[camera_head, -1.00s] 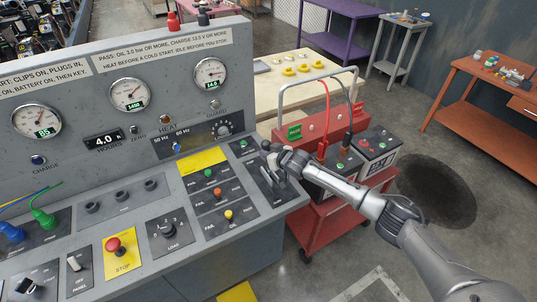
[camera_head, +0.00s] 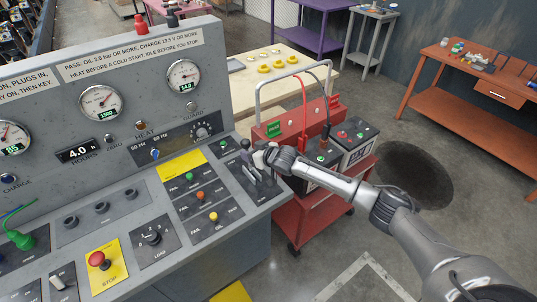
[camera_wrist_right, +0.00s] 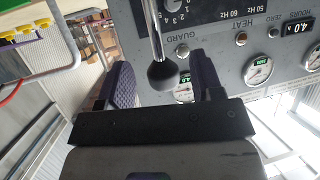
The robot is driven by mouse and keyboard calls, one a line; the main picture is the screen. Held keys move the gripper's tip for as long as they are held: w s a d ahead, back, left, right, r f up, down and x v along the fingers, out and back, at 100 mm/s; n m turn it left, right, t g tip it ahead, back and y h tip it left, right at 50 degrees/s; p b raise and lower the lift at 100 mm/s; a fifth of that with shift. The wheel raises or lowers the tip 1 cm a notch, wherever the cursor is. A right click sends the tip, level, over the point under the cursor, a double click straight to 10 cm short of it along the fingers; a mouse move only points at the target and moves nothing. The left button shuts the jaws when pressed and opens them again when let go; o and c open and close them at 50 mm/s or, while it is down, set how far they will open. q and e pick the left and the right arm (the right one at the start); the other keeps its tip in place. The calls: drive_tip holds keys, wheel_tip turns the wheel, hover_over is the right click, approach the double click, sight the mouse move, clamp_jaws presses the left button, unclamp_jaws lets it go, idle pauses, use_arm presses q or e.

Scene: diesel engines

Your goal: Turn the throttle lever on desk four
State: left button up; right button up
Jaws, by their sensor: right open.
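The throttle lever, a metal rod with a black ball knob (camera_wrist_right: 162,74), shows in the right wrist view between the two dark fingers of my right gripper (camera_wrist_right: 163,85). The fingers stand apart on either side of the knob; I cannot tell whether either touches it. In the head view my right gripper (camera_head: 262,158) is at the right end of the grey control desk (camera_head: 180,242), over the lever's slotted plate (camera_head: 258,188). A black knob (camera_head: 245,145) shows just left of the gripper; the hand hides part of the lever area. My left gripper is not in view.
Left of the lever are fail lamps (camera_head: 200,195), a load knob (camera_head: 153,238) and a red stop button (camera_head: 97,259). Gauges (camera_head: 184,77) stand on the upright panel. A red battery cart (camera_head: 310,215) stands close right of the desk, under my right arm.

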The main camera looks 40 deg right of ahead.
drive_tip(key=v, duration=1)
drive_tip(key=shift+s+r, duration=0.15)
drive_tip(key=shift+r, duration=0.05)
idle(0.3)
